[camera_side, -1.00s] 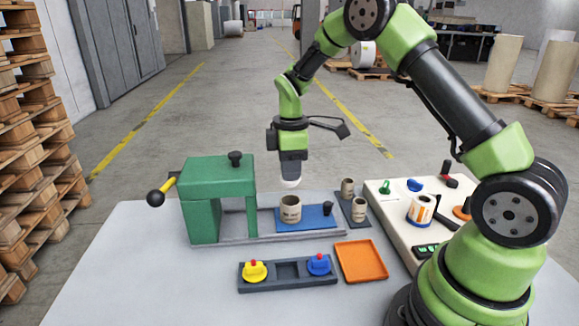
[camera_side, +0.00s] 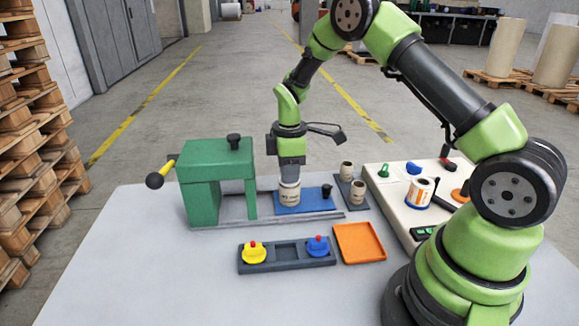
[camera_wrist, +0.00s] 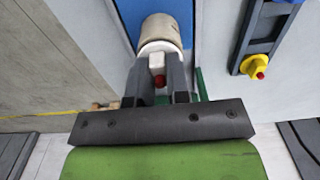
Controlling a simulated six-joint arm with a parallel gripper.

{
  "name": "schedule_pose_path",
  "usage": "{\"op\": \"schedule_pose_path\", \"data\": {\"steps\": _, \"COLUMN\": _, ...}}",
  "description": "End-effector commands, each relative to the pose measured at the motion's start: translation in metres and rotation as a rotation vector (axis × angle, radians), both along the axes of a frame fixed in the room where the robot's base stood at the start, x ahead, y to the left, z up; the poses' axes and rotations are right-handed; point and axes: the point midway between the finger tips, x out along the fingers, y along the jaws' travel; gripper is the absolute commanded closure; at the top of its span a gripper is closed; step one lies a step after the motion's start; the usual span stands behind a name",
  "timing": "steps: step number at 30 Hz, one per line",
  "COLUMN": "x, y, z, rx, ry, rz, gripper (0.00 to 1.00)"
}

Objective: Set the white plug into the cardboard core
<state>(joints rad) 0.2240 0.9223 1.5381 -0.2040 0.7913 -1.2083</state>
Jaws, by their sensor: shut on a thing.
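The cardboard core (camera_side: 288,196) stands upright on the blue plate (camera_side: 318,205) of the green press. My gripper (camera_side: 290,178) points straight down directly over it. In the wrist view my gripper (camera_wrist: 159,80) is shut on the white plug (camera_wrist: 157,62), whose red knob shows between the fingers. The plug's white flange is at the mouth of the core (camera_wrist: 160,24), in line with it. How deep the plug sits in the core is hidden by the fingers and flange.
The green press (camera_side: 215,180) with its black-knobbed lever stands left of the core. A dark rack (camera_side: 287,268) in front holds yellow and blue plugs around an empty middle slot. An orange tray (camera_side: 360,242), two more cores and a white control panel (camera_side: 405,225) lie to the right.

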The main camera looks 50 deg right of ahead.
Motion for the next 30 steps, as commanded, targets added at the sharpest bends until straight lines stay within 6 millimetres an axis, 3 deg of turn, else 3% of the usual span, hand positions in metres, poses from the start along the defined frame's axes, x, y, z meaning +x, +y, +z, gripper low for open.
{"op": "schedule_pose_path", "data": {"steps": 30, "x": 0.0, "y": 0.0, "z": -0.0061, "rx": 0.0, "ry": 0.0, "rz": 0.0, "gripper": 0.97}}
